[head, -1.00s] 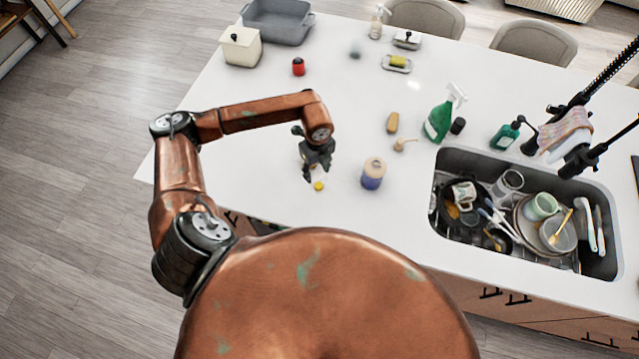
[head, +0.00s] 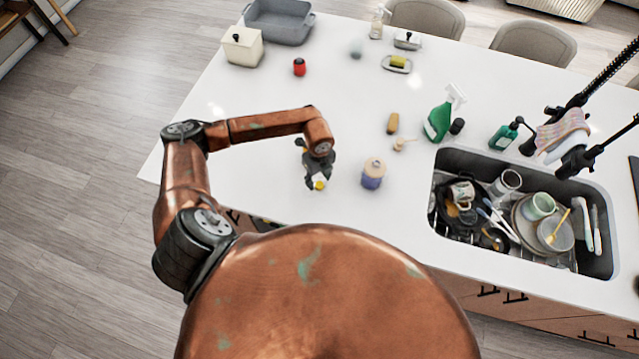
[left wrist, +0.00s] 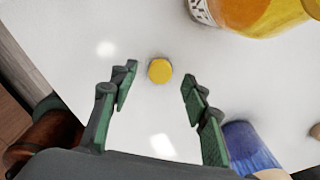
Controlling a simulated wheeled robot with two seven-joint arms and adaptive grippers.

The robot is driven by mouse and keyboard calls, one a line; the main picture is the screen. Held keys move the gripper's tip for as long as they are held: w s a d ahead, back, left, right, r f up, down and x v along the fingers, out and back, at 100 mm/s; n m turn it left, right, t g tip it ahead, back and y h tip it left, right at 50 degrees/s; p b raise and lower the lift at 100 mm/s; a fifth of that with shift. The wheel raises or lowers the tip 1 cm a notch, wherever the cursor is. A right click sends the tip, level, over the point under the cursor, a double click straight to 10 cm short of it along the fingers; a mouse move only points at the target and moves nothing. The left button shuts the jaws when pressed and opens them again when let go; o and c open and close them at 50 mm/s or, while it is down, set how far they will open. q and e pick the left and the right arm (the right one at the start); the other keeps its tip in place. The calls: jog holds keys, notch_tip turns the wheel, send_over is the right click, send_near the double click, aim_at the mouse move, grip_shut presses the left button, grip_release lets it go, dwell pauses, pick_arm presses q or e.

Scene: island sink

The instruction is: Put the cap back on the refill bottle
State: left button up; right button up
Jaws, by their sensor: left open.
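A small round yellow cap (head: 319,185) lies on the white counter near its front edge. My left gripper (head: 317,182) is above it, pointing down. In the left wrist view the cap (left wrist: 160,71) lies between the lines of the two open fingers (left wrist: 159,78), slightly past the tips, with clear gaps on both sides. An orange-yellow bottle (left wrist: 262,14) with a patterned label shows partly at the top right of that view; its top is cut off. I cannot make this bottle out in the head view. My right gripper is not in view.
A purple-blue jar (head: 373,174) with a beige top stands just right of the gripper. Farther right are a green spray bottle (head: 438,121) and a sink (head: 447,158) full of dishes. The counter left of the gripper is clear.

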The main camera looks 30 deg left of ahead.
aim_at(319, 186)
pick_arm(q)
jog(key=shift+f, duration=1.15)
jog(key=shift+c, duration=0.2)
jog(key=c, duration=0.7)
